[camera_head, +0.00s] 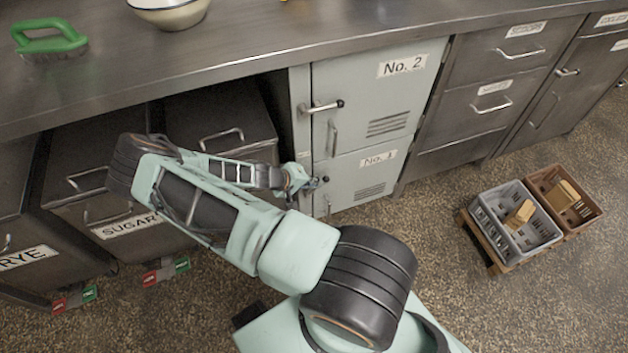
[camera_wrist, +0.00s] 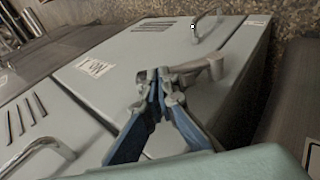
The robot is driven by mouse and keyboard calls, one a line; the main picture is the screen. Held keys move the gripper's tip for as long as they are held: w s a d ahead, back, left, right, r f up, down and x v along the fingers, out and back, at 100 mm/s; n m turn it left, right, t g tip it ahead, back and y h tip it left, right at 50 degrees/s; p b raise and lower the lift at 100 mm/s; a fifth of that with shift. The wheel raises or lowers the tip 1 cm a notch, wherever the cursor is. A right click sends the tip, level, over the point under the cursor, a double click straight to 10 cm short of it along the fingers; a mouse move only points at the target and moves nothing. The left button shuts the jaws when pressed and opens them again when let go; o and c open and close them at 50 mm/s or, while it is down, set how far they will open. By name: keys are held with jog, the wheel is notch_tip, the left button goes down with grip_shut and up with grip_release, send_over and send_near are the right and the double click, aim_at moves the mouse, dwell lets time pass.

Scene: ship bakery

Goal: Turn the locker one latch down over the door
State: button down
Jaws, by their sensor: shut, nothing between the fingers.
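The lower locker door, labelled No. 1 (camera_head: 345,180), is pale green and closed flush below door No. 2. Its metal latch with a knob end (camera_wrist: 213,68) shows in the wrist view, just beside my fingertips. In the head view its dark knob (camera_head: 324,180) shows at the door's left side, partly hidden by my gripper. My gripper (camera_head: 302,182) is shut and empty in front of the latch; in the wrist view its fingertips (camera_wrist: 160,82) appear right against or just before the latch. I cannot tell whether they touch, nor the latch's exact angle.
Door No. 2 (camera_head: 375,90) above has its own latch (camera_head: 325,106) lying across its left edge. Each locker door has a pull handle. Bins, including sugar (camera_head: 125,225), stand left under the steel counter (camera_head: 260,40). Crates (camera_head: 515,220) sit on the floor at right.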

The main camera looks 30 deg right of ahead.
jog(key=shift+s+d+f+m+t+y+b, duration=0.15)
jog(key=shift+s+d+f+t+y+b, duration=0.1)
jog(key=shift+d+f+y, duration=0.8)
jog(key=shift+s+d+f+m+t+y+b, duration=0.15)
jog(key=shift+s+d+f+y, duration=0.1)
jog(key=shift+d+f+y, duration=0.85)
jog(key=shift+r, duration=0.1)
jog(key=v, duration=1.2)
dwell(0.5)
